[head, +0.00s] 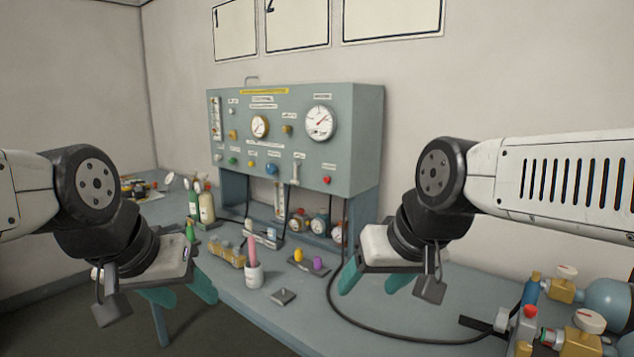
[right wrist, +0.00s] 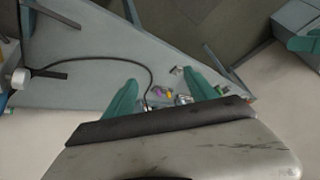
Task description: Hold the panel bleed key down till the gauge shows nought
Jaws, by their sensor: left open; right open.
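The grey-green panel (head: 360,130) stands at the back of the bench. It carries a large round gauge (head: 320,123) and a smaller gauge (head: 260,126). The large gauge's needle appears to slant to the upper right; its figures are too small to read. Small coloured controls line the lower face, among them a red one (head: 327,180) and a blue one (head: 273,169). Their labels are unreadable, so I cannot tell which is the bleed key. My left gripper (head: 182,292) and right gripper (head: 376,280) are open and empty, in front of the panel, touching none of its controls.
A white cup with a pink item (head: 254,276), a small grey block (head: 283,296) and a tray with yellow and purple pieces (head: 308,264) are on the bench. A black hose (head: 345,315) curves across it. Cylinders with valves (head: 610,300) crowd the right end.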

